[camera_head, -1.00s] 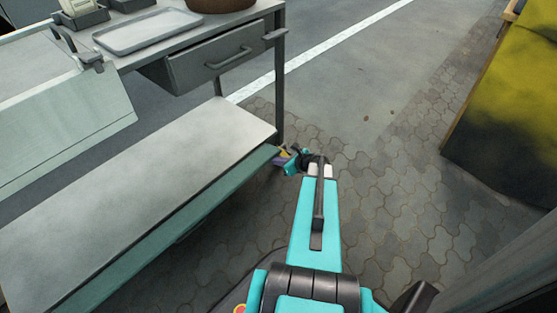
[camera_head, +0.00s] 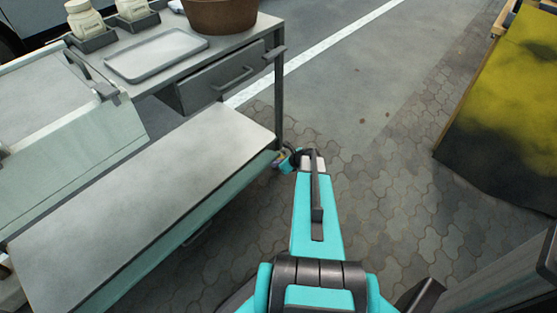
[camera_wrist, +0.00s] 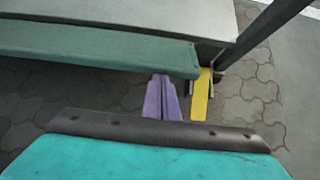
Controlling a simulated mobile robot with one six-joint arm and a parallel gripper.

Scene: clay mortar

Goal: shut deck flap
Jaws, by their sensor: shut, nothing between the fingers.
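The flap appears to be the long green panel (camera_head: 165,245) along the front edge of the grey deck (camera_head: 140,190). In the wrist view the green flap (camera_wrist: 100,45) crosses the upper left and ends in a rounded corner. The deck surface (camera_wrist: 130,17) shows behind it. My gripper (camera_head: 278,160) is at the flap's right end, mostly hidden in the head view. In the wrist view its purple fingers (camera_wrist: 162,85) are together, empty, with tips just below the flap's edge near that corner. Contact with the flap cannot be told.
A yellow strip (camera_wrist: 201,95) stands right of the fingers near a dark table leg (camera_wrist: 265,30). Above the deck are a grey drawer (camera_head: 220,80), a tray (camera_head: 157,55) and a brown pot (camera_head: 220,14). A yellow-black block (camera_head: 500,110) stands right. Paving between is clear.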

